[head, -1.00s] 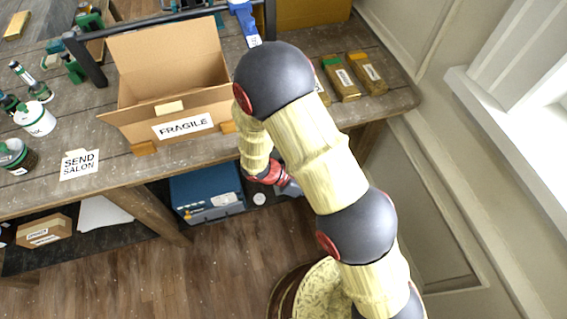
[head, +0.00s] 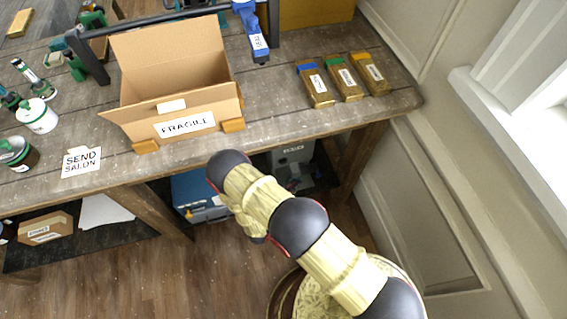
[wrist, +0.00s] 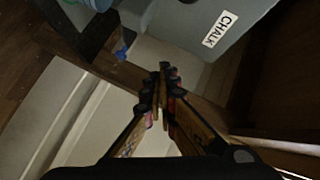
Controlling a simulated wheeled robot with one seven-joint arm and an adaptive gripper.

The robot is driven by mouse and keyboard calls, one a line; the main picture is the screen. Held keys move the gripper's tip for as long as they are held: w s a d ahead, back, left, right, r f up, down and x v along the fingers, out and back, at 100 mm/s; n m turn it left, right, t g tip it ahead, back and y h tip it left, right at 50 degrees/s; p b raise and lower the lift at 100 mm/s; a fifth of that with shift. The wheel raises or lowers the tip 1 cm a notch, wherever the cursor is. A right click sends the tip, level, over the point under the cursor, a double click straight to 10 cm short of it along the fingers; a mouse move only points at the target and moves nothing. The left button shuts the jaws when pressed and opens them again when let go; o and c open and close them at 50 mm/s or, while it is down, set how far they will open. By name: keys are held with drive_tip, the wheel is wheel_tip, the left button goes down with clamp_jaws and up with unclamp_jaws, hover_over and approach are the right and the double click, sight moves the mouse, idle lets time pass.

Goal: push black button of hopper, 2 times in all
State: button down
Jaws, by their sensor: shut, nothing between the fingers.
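My gripper (wrist: 163,85) is shut and empty in the wrist view; in the head view my arm hides it. A grey machine marked CHALK (wrist: 200,20) lies beyond the fingertips in the wrist view. In the head view a grey machine (head: 293,155) with a pale label stands under the table, partly behind the table edge. I cannot tell for sure whether it is the hopper. No black button can be made out in either view, and I see no clear contact between the fingertips and the machine.
A blue machine (head: 197,194) stands left of the grey one under the table. The wooden table (head: 110,98) overhangs both, with a leg (head: 358,160) to the right. A FRAGILE carton (head: 150,128) and several gold bars stand on top. The floor (head: 140,270) in front is clear.

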sight(283, 162)
drive_tip(key=shift+a+f+n+t+y, duration=0.15)
drive_tip(key=shift+a+f+n+y, duration=0.2)
drive_tip(key=shift+f+n, duration=0.2)
drive_tip(key=shift+a+f+n+t+y, duration=0.15)
drive_tip(key=shift+a+f+n+y, duration=0.15)
drive_tip(key=shift+f+n, duration=0.25)
drive_tip(key=w+a+b, duration=0.2)
drive_tip(key=w, duration=0.6)
drive_tip(key=shift+w+a, duration=0.15)
drive_tip(key=shift+a, duration=0.05)
drive_tip(key=shift+w, duration=0.1)
idle(0.8)
drive_tip(key=shift+w+a+r+b, duration=0.15)
drive_tip(key=shift+w+b, duration=0.15)
drive_tip(key=shift+b, duration=0.15)
